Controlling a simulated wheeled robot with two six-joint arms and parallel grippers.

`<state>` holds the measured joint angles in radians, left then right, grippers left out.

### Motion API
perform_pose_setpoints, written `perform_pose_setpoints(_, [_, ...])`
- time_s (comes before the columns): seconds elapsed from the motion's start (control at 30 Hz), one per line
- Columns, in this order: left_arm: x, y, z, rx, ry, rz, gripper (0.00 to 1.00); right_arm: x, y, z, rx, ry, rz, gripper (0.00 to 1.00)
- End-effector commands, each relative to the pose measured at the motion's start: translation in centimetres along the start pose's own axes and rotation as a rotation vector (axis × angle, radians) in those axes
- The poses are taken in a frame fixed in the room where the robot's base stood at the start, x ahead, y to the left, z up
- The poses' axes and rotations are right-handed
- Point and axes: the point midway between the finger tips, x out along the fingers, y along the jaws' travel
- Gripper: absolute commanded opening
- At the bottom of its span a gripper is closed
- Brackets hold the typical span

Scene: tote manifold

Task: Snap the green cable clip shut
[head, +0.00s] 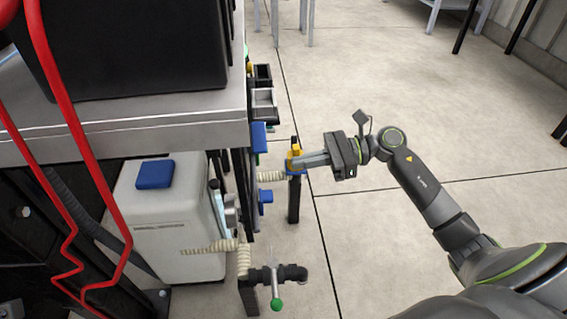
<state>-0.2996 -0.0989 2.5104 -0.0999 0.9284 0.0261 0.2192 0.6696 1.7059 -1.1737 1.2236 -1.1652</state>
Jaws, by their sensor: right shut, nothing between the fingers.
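I cannot make out the green cable clip clearly. My left gripper is not in view.
A metal-topped bench (130,135) fills the left, with a black box (130,45) on it and red tubing (66,100) in front. A white tote (165,215) with a blue cap stands below. A green-knobbed valve (277,280) is lower centre. Floor to the right is clear.

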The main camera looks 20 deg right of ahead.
Motion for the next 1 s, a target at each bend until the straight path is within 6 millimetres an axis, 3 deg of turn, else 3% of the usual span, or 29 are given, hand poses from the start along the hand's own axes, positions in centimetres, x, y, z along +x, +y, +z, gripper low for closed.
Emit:
perform_pose_setpoints(0.1, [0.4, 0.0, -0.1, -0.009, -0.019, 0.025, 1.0, -2.0, 0.0, 0.4, 0.002, 0.004, -0.002, 0.0])
perform_pose_setpoints(0.3, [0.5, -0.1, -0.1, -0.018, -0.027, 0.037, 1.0, -3.8, 0.0, 0.5, 0.001, 0.001, 0.0, 0.0])
perform_pose_setpoints(1.0, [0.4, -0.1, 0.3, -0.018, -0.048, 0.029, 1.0, -3.8, 0.0, 0.7, 0.014, -0.019, -0.013, 0.0])
